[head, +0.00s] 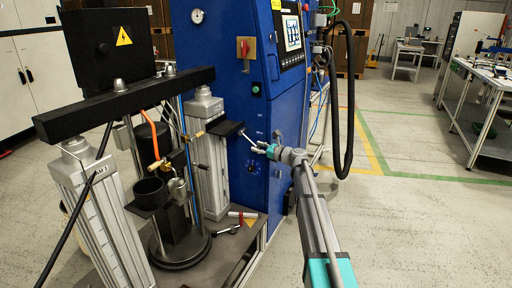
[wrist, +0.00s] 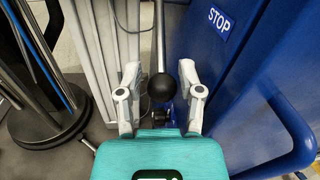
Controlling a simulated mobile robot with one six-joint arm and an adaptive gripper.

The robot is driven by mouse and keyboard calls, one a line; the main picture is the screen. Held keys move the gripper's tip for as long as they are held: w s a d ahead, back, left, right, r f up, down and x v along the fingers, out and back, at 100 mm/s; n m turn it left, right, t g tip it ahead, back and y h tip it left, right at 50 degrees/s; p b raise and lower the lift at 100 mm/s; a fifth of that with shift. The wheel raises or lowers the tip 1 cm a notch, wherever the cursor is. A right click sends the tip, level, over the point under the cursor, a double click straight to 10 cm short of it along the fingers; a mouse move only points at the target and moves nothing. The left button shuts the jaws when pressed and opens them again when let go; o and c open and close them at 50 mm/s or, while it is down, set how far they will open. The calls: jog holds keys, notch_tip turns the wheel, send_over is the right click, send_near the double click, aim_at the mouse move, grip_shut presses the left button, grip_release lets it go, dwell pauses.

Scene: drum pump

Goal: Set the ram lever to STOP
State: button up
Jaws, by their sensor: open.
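The ram lever is a thin metal rod with a black ball knob (wrist: 163,87). In the wrist view the knob lies between the two open fingers of my gripper (wrist: 160,78), with a visible gap on each side. The rod runs up the picture from the knob. A blue STOP label (wrist: 219,19) is on the blue cabinet, up and right of the knob. In the head view my gripper (head: 262,148) is at the end of the lever rod (head: 249,139), beside the cabinet front; the knob is not clear there.
The blue cabinet (head: 228,80) stands close to the gripper. A grey column (head: 205,150) and the black crossbeam (head: 120,105) of the pump are on the left. A black hose (head: 348,120) hangs right of the cabinet. The floor on the right (head: 420,230) is clear.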

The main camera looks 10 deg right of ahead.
jog(key=shift+x, duration=0.8)
jog(key=shift+c, duration=0.2)
